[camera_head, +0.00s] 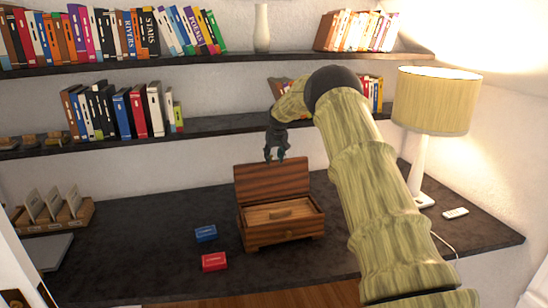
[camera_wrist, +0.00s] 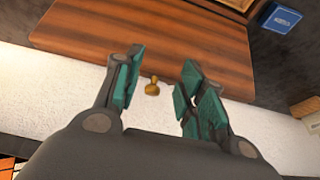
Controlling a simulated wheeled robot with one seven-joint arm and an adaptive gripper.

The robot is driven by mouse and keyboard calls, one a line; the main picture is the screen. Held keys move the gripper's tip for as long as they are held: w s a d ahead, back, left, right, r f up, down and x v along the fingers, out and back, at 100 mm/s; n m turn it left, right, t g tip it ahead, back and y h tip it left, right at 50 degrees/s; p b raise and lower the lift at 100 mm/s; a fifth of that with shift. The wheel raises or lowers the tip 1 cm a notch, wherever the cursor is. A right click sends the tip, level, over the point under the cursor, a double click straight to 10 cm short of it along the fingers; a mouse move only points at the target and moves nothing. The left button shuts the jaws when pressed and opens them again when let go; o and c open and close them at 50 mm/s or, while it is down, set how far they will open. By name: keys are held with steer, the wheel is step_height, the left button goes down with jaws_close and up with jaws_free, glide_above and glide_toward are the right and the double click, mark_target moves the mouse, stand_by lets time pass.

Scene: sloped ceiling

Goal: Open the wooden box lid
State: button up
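The wooden box (camera_head: 284,233) stands on the dark desk, with its reddish-brown lid (camera_head: 272,178) raised, standing up at the back of the box. The light wood interior is exposed, with a small elongated brown thing (camera_head: 281,213) in it. My gripper (camera_head: 275,158) is at the lid's upper edge in the head view. In the wrist view, my gripper (camera_wrist: 160,76) is open, with the lid (camera_wrist: 150,38) beyond the fingers. A small brass knob (camera_wrist: 152,87) at the lid's edge shows between the spread fingers, with gaps on both sides.
A blue box (camera_head: 206,233) and a red box (camera_head: 214,262) lie left of the wooden box. A lamp (camera_head: 433,100) and a remote (camera_head: 455,212) are at the right. A bookshelf (camera_head: 230,126) runs behind my gripper. A card holder (camera_head: 52,216) stands far left.

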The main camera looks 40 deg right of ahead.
steer(key=v, duration=1.2)
